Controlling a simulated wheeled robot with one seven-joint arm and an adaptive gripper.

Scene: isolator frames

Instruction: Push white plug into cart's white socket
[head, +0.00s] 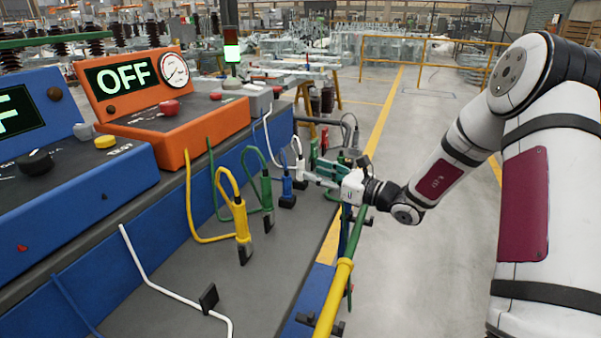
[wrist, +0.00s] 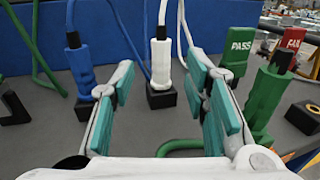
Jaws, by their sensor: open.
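The white plug (wrist: 160,64) stands upright in a black holder (wrist: 163,97) on the bench, with a white cable rising from its top. It also shows in the head view (head: 300,167), just left of my gripper (head: 318,173). In the wrist view my gripper (wrist: 161,70) is open, its teal-padded fingers on either side of the plug in the picture. Gaps show on both sides of the plug; I cannot tell whether the fingertips reach around it. I cannot make out the cart's white socket in either view.
A blue plug (wrist: 82,66) stands close left of the white one, and a green plug (wrist: 268,92) stands to the right. PASS (wrist: 238,48) and red (wrist: 291,40) blocks are behind. A yellow plug (head: 242,232) stands nearer. A yellow-green rail (head: 338,282) runs along the bench's right side.

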